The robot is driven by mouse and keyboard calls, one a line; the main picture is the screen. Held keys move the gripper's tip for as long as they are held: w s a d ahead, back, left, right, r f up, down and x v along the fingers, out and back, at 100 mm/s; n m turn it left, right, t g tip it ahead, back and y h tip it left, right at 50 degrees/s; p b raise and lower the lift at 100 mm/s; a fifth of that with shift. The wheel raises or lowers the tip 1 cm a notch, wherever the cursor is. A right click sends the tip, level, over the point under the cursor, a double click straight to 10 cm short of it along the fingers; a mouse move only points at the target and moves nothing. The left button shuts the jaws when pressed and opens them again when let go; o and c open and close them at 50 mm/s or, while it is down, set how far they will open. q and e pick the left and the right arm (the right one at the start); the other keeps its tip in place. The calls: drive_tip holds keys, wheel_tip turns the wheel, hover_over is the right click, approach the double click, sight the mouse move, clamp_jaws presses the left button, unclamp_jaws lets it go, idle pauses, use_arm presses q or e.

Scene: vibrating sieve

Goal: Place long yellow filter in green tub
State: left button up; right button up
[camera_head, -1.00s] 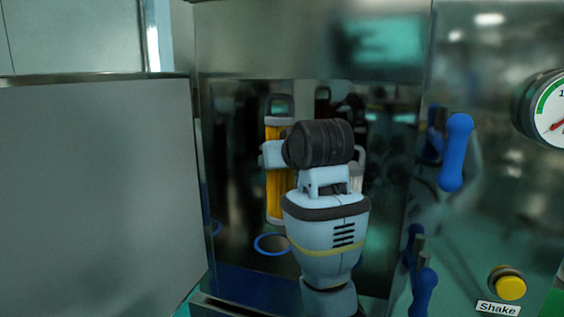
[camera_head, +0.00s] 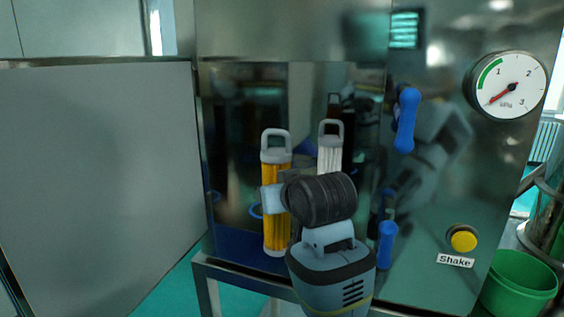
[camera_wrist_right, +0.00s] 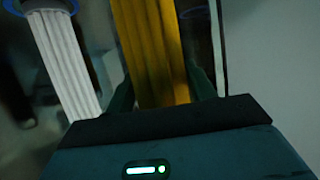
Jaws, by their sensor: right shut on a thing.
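The long yellow filter (camera_head: 277,222) is upright, with a grey cap and loop handle, at the front of the open cabinet. Its lower end overlaps the cabinet's blue floor edge in the head view. My right gripper (camera_head: 272,198) is shut on its middle from the right. In the right wrist view the yellow pleats (camera_wrist_right: 152,50) sit between the fingers (camera_wrist_right: 160,88). My left gripper is not in view.
A white filter (camera_head: 330,152) stands behind and right of the yellow one. The cabinet door (camera_head: 100,170) is swung open at left. Blue handles (camera_head: 406,120), a gauge (camera_head: 508,85) and a yellow Shake button (camera_head: 463,238) are on the right panel.

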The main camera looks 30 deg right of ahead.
drive_tip(key=s+a+f, duration=0.3)
drive_tip(key=f, duration=0.6)
drive_tip(key=s+a+f+n+y, duration=0.1)
drive_tip(key=s+a+f, duration=0.2)
drive_tip(key=f, duration=0.6)
drive_tip(key=shift+s+a+f+y, duration=0.25)
drive_tip(key=shift+a+f+y, duration=0.05)
drive_tip(key=shift+a+f, duration=0.1)
